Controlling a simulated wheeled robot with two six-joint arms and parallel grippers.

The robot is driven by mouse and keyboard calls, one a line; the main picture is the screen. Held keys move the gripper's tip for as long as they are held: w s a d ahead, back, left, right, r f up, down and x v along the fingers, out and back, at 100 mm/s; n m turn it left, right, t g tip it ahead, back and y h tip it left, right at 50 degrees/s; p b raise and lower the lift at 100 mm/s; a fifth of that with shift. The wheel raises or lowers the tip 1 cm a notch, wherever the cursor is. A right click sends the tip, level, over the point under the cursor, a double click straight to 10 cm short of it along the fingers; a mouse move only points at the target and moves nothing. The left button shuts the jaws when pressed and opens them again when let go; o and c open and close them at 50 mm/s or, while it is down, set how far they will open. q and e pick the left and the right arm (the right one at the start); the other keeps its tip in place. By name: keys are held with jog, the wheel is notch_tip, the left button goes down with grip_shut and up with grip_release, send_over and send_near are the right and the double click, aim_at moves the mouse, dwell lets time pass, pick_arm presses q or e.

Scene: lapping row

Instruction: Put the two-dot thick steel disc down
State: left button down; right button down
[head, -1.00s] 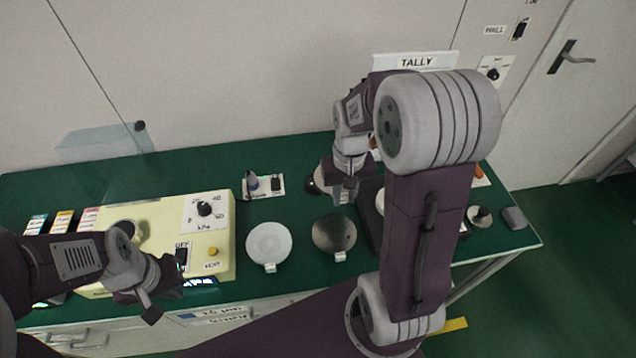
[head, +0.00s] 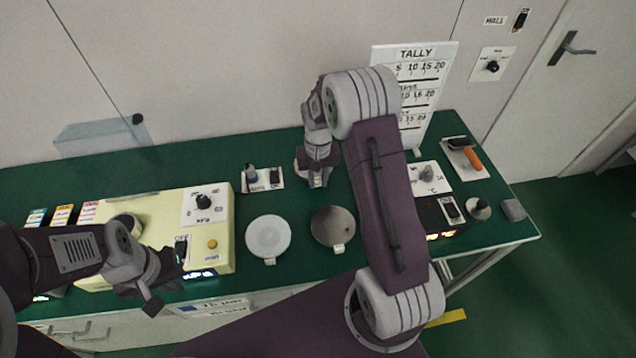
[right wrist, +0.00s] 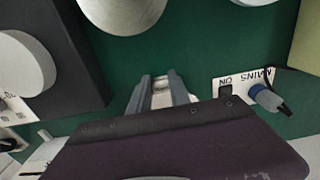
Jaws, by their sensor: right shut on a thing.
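My right gripper (head: 318,184) is low over the back part of the green bench, behind the two round plates. It also shows in the right wrist view (right wrist: 160,84). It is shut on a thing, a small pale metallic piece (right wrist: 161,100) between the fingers. I take this for the two-dot thick steel disc. It is mostly hidden, and no dots show. I cannot tell whether it touches the bench. My left gripper (head: 150,302) is at the front left, by the cream machine; its finger gap is unclear.
A pale round plate (head: 268,237) and a dark steel plate (head: 332,227) sit in front of the right gripper. My right arm partly covers a black box (head: 438,215). The tally board (head: 415,85) stands behind.

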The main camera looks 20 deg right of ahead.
jog(key=shift+w+f, duration=0.15)
jog(key=shift+f, duration=0.75)
jog(key=shift+f, duration=0.15)
jog(key=c, duration=1.2)
grip_release()
